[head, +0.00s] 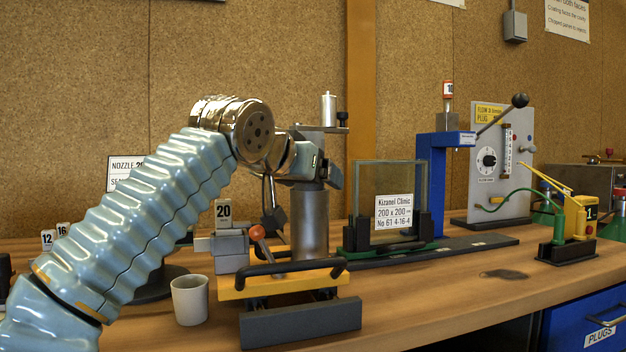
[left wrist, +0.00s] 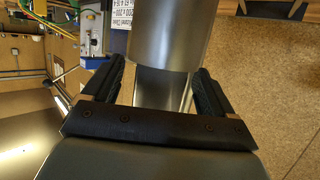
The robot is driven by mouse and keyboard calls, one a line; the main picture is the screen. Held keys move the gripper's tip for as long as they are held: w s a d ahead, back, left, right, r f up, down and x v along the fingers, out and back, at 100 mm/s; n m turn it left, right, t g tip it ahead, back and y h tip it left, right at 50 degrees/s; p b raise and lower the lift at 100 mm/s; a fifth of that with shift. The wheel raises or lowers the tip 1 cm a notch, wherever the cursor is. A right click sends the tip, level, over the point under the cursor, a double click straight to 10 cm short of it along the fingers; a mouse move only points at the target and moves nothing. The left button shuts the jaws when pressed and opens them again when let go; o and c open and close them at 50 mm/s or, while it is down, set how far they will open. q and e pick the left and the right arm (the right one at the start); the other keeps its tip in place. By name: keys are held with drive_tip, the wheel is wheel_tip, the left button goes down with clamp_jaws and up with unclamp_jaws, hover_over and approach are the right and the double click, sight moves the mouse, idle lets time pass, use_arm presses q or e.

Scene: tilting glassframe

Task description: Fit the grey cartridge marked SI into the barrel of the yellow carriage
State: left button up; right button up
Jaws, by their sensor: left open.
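My left gripper (head: 322,165) is open at the top of a thick grey metal cylinder (head: 310,228). In the left wrist view the cylinder (left wrist: 165,35) shows beyond and between the open fingers (left wrist: 158,68); I cannot tell whether they touch it. No SI mark is readable, so I cannot tell whether this is the cartridge. A yellow frame (head: 290,287) with black handles is at the front of the bench. A small yellow unit marked 1 (head: 577,218) sits on a black base at the right. I cannot tell which is the carriage, and no barrel opening is visible. My right gripper is out of view.
A white cup (head: 189,300) stands left of the yellow frame. A glass pane (head: 372,178) stands on a dark rail beside a blue post (head: 431,185). A gauge panel (head: 500,160) is behind. The bench's right front is mostly clear.

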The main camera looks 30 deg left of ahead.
use_arm(q)
drive_tip(key=p+v, duration=0.1)
drive_tip(key=v, duration=1.1)
drive_tip(key=shift+s, duration=0.2)
